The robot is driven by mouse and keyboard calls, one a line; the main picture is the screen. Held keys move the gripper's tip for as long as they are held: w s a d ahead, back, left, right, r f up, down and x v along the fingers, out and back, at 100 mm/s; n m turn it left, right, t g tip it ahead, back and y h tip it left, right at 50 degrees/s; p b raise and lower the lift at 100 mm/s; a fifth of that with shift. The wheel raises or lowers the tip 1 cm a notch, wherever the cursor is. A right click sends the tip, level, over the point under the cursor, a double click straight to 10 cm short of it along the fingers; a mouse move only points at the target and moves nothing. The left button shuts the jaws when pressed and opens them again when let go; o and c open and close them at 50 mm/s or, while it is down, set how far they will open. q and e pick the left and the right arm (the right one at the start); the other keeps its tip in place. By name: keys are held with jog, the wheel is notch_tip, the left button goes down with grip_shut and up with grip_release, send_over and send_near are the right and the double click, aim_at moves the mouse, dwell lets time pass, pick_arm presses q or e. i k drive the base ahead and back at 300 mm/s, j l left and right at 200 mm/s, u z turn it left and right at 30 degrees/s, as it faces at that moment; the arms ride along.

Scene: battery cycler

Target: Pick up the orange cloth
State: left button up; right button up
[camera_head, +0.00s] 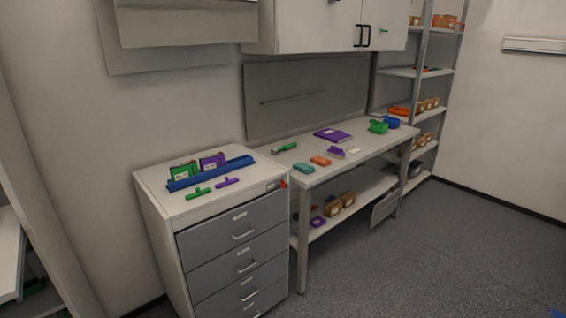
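A small flat orange piece (320,161), which looks like a folded cloth, lies on the light workbench (350,163) near its front edge. A similar teal piece (303,168) lies just left of it, and a purple brush-like item (337,152) lies to its right and further back. Nothing covers the orange piece. Neither of my grippers is in view.
A drawer cabinet (245,238) stands left of the bench, with a blue rack (212,173) on top. A green-handled tool (284,148), purple book (333,135) and green bin (378,127) sit on the bench. Grey floor (440,250) in front is clear.

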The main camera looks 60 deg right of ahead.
aim_at(322, 162)
jog(key=z, duration=2.4)
jog(key=i+u, duration=0.1)
jog(key=u, duration=0.7)
jog(key=i+l+u, duration=0.25)
jog(key=l+u, duration=0.3)
jog(key=i+l+u, duration=0.45)
jog(key=l, duration=0.35)
jog(key=l+u, duration=0.2)
jog(key=l, duration=0.35)
jog(key=i+l, duration=0.1)
jog(key=l, duration=0.6)
jog(key=i+l+u, duration=0.1)
jog(key=l, duration=0.6)
jog(key=i+l, duration=0.1)
jog(key=l, duration=0.65)
